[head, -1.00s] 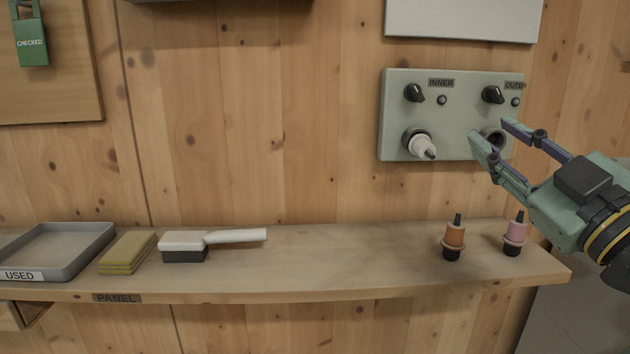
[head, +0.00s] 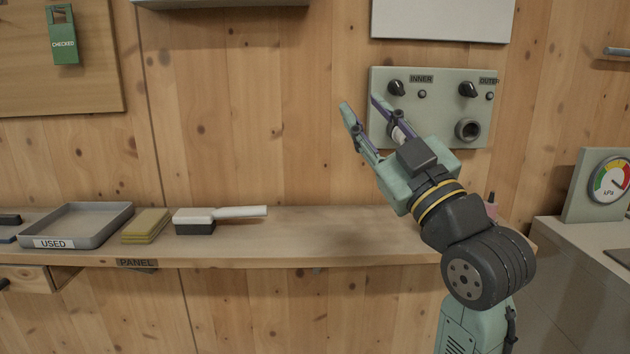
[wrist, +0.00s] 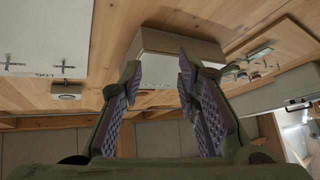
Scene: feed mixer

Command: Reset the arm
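My gripper (head: 360,102) is raised in front of the wall, left of and partly over the control panel (head: 440,85), with its fingers pointing up and to the left. The two fingers stand apart with nothing between them. In the wrist view my gripper (wrist: 158,75) also shows open and empty, facing upper wall and cabinets. My arm hides the INNER socket area and most of the right end of the shelf. The OUTER socket (head: 467,130) is visible and empty.
The wooden shelf (head: 330,235) runs below my gripper, clear in its middle. On its left are a grey USED tray (head: 90,238), yellow sponges (head: 146,226) and a white-handled brush (head: 195,220). A pressure gauge (head: 609,180) stands at the right. A pink-topped plug (head: 491,205) peeks out behind my arm.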

